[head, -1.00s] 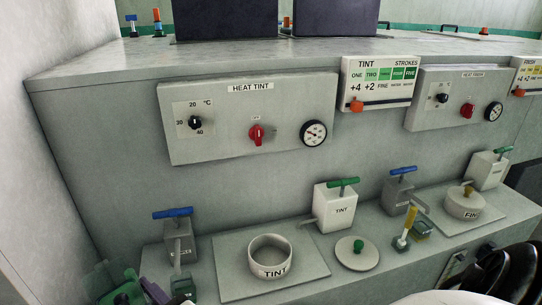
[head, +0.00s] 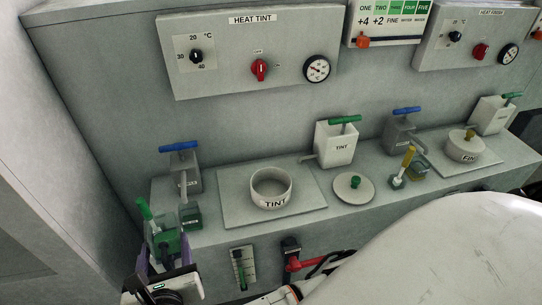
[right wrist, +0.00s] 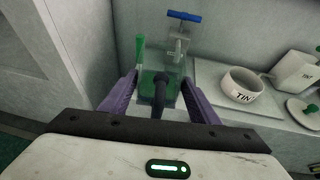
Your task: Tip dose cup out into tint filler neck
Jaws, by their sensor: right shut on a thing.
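My right gripper (right wrist: 160,100) has purple fingers shut on a dark peg of a translucent green cup (right wrist: 150,82), which I take to be the dose cup. In the head view the cup (head: 172,245) is at the left end of the ledge, in front of a grey pump, and looks upright. A green handle (head: 143,208) rises beside it; I cannot tell whether they are joined. A round open pot marked TINT (head: 271,203) sits to the right, apart from the gripper. I cannot tell which part is the filler neck. My left gripper is not in view.
A grey pump with a blue handle (head: 180,170) stands behind a dark green box (head: 190,216). A white TINT tank (head: 336,145) and a green-knobbed lid (head: 353,187) are right of the pot. A red lever (head: 310,263) juts from the ledge's front.

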